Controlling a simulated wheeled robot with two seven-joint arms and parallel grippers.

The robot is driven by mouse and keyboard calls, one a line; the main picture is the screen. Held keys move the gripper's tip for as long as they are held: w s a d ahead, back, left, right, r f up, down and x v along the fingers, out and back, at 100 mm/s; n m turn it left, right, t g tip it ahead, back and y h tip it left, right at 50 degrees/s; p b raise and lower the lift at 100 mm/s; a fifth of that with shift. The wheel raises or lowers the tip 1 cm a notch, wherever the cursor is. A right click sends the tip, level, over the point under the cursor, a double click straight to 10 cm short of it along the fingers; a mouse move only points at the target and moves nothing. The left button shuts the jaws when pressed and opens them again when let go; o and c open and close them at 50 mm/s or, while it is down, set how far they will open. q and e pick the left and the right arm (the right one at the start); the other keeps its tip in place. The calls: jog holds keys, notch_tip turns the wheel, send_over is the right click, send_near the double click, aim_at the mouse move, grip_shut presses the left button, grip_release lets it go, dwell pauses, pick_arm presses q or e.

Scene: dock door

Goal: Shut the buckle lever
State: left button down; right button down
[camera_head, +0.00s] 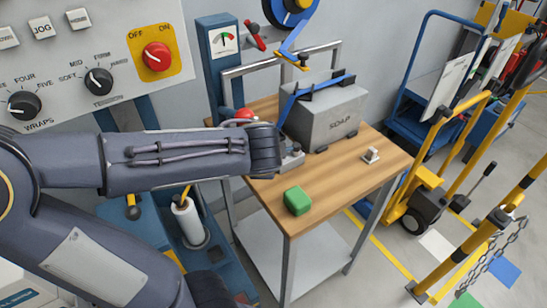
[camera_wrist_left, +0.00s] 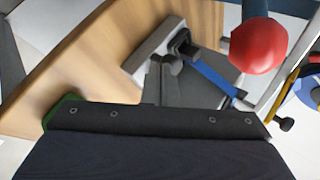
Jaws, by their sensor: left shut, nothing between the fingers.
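My left arm reaches across from the left in the head view, and its wrist hides its fingers there. The left wrist view shows the left gripper (camera_wrist_left: 167,66), shut and empty, with its tips close to a pale metal block (camera_wrist_left: 146,52) carrying a dark clip-like part (camera_wrist_left: 181,40). This looks like the buckle with its lever; I cannot tell whether the fingers touch it or how the lever stands. A blue strap (camera_wrist_left: 212,80) runs from there. My right gripper is out of view.
A wooden table (camera_head: 345,195) carries a green block (camera_head: 297,201) and a small pale piece (camera_head: 371,155). A red ball knob (camera_wrist_left: 258,48) on a blue post is close to the gripper. A control panel (camera_head: 90,60) is at left. The table's front right is clear.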

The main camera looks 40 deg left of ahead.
pick_arm(q)
jog(key=shift+w+a+b, duration=0.2)
jog(key=shift+w+a, duration=0.1)
jog(key=shift+a, duration=0.4)
jog(key=shift+w+a+b, duration=0.2)
jog(key=shift+w+a, duration=0.1)
jog(key=shift+a, duration=0.35)
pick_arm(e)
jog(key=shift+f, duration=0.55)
